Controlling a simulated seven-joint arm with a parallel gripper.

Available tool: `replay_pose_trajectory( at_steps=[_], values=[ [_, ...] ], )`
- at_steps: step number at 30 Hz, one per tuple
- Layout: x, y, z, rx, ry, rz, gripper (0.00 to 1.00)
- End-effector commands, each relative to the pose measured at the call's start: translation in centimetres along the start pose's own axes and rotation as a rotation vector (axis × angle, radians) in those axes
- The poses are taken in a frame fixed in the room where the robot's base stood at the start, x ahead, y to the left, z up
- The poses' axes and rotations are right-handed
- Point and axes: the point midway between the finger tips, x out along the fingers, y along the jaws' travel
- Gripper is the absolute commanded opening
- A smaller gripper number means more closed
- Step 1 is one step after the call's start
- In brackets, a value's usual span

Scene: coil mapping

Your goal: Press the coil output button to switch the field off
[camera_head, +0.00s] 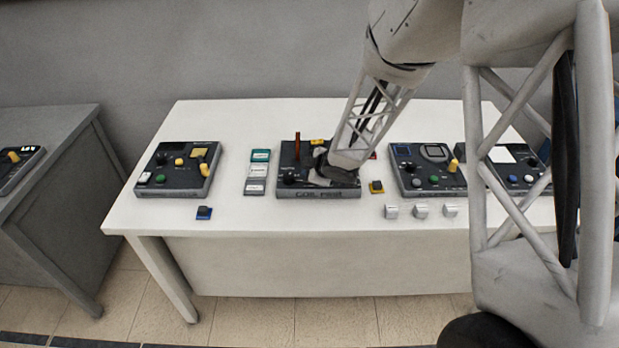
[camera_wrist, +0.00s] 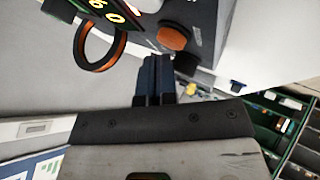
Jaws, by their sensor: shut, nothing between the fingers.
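The coil panel (camera_head: 318,193), a dark box with "COIL" lettering on its front edge, sits mid-table. Its coil (camera_head: 297,147) stands upright, seen nearly edge-on. In the wrist view the coil is a copper-orange ring (camera_wrist: 118,48) left of my fingers. An orange-brown round button (camera_wrist: 173,37) lies on the dark panel, just beyond and slightly right of my fingertips. My gripper (camera_wrist: 157,60) is shut and empty. Whether it touches the button I cannot tell. In the head view my gripper (camera_head: 335,176) is over the panel's right part and hides the button.
A lit display (camera_wrist: 108,12) with digits is cut off in the wrist view. Other control panels stand left (camera_head: 180,183) and right (camera_head: 428,187). The table's front left is mostly clear.

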Motion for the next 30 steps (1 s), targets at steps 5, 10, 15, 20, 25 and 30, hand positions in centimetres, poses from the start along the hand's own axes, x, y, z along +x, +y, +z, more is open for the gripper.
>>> replay_pose_trajectory(
  at_steps=[5, 10, 15, 20, 25, 30],
  values=[
    [0.00, 0.00, 0.00, 0.000, 0.000, 0.000, 0.00],
    [0.00, 0.00, 0.00, 0.000, 0.000, 0.000, 0.00],
    [0.02, -0.01, 0.01, 0.000, 0.000, 0.000, 0.00],
    [0.21, -0.17, 0.14, 0.000, 0.000, -0.001, 0.00],
    [0.53, -0.39, 0.35, 0.001, 0.000, 0.000, 0.00],
    [0.65, -0.47, 0.43, 0.001, 0.000, 0.000, 0.00]
  ],
)
